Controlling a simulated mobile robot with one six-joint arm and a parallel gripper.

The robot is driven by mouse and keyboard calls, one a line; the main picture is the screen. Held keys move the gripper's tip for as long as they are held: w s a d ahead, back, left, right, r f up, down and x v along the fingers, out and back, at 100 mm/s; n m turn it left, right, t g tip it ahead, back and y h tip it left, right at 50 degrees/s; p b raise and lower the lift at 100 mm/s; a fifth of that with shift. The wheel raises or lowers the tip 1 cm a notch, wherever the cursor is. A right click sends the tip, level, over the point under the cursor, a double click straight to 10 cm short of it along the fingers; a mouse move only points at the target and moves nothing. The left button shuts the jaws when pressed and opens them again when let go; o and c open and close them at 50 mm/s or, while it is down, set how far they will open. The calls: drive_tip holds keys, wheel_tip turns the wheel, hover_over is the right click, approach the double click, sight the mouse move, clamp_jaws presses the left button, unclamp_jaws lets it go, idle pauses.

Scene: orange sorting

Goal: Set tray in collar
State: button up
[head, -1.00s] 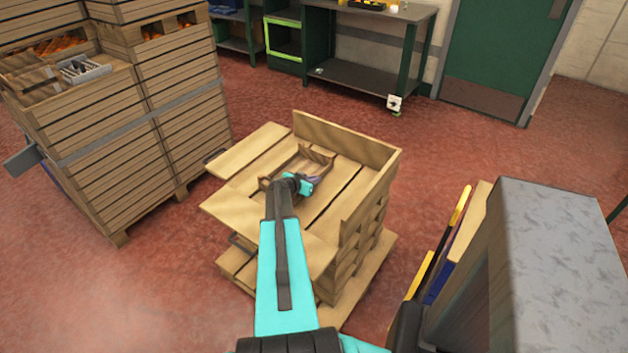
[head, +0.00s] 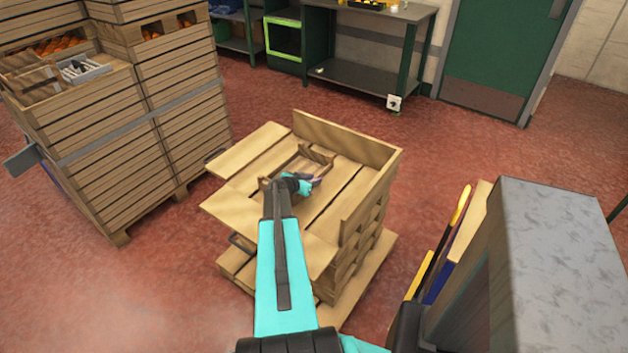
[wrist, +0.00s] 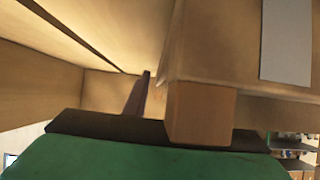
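A small wooden tray (head: 317,152) lies on the slatted top of the pallet stack, within the raised boards of the wooden collar (head: 372,190). My gripper (head: 314,181) is low at the near side of the tray and overlaps it in the head view. In the wrist view, the tray's wooden corner (wrist: 200,115) fills the right side, very close to my gripper, with a pale label on its face. One dark finger (wrist: 138,97) shows just left of that corner. The other finger is hidden, so the grip on the tray is unclear.
Tall stacked wooden crates (head: 150,120) stand at left, with oranges in the upper ones and a grey basket (head: 85,70) on top. A dark workbench (head: 370,70) stands at the back. A grey block-shaped surface (head: 560,250) is close at right. Red floor is clear around the stack.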

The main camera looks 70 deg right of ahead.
drive_tip(key=shift+b+v, duration=1.25)
drive_tip(key=shift+v, duration=4.3)
